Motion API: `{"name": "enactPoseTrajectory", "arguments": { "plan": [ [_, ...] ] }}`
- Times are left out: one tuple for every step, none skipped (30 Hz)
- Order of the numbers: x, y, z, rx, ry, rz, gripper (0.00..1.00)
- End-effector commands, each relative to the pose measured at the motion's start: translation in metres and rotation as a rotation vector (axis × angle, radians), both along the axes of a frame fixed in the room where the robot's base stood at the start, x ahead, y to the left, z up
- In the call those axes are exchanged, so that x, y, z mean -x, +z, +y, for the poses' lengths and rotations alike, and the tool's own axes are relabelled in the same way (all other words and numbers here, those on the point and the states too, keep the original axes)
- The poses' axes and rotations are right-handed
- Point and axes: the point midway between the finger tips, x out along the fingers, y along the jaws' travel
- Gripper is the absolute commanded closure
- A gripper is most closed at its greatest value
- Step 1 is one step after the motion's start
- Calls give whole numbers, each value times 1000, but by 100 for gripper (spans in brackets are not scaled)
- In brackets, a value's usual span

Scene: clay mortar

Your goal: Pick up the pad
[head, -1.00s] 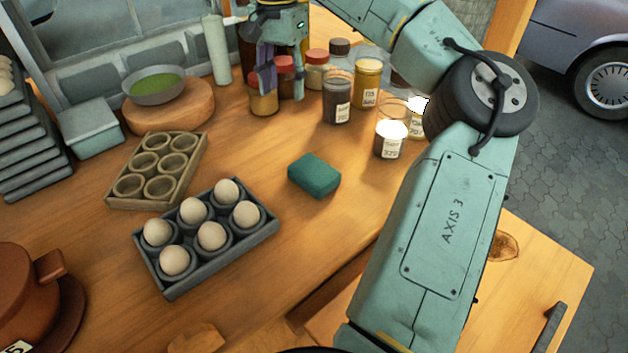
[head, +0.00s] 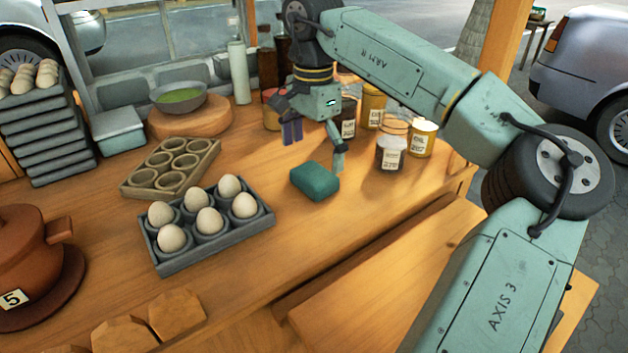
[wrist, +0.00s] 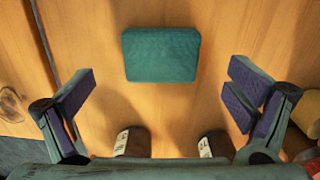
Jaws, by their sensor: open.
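The pad is a teal, rounded block (head: 315,181) lying flat on the wooden table, to the right of the egg tray in the head view. In the wrist view the pad (wrist: 161,55) lies at top centre, beyond the fingertips. My gripper (head: 316,146) is above the table just behind the pad, pointing down, open and empty. In the wrist view its two purple-padded fingers (wrist: 160,88) are spread wider than the pad, which lies centred between their lines. No finger touches it.
A grey tray of eggs (head: 215,248) and an empty cup tray (head: 130,184) stand left. The table in front of the pad is clear.

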Motion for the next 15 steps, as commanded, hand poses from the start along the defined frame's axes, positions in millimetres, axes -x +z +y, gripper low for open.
{"name": "enactPoseTrajectory", "arguments": {
  "plan": [
    [0,-2,0,0,0,0,2],
    [0,-4,0,0,0,0,2],
    [0,-5,0,0,0,0,2],
    [-1,-7,0,0,0,0,2],
    [-1,-10,0,0,0,0,2],
    [-1,-14,-1,0,0,1,2],
    [-1,-18,-1,1,0,2,2],
    [-1,-22,-1,1,0,2,2],
    [-2,-28,-1,-1,1,2,2],
    [-2,-33,-1,0,1,3,2],
    [-2,-39,-1,0,1,3,2],
    [-3,-45,-1,-1,1,1,2],
    [-3,-48,-1,-1,1,1,2],
    [-2,-51,-1,-1,2,1,2],
    [-2,-54,-1,-1,2,1,2]
  ]
}}
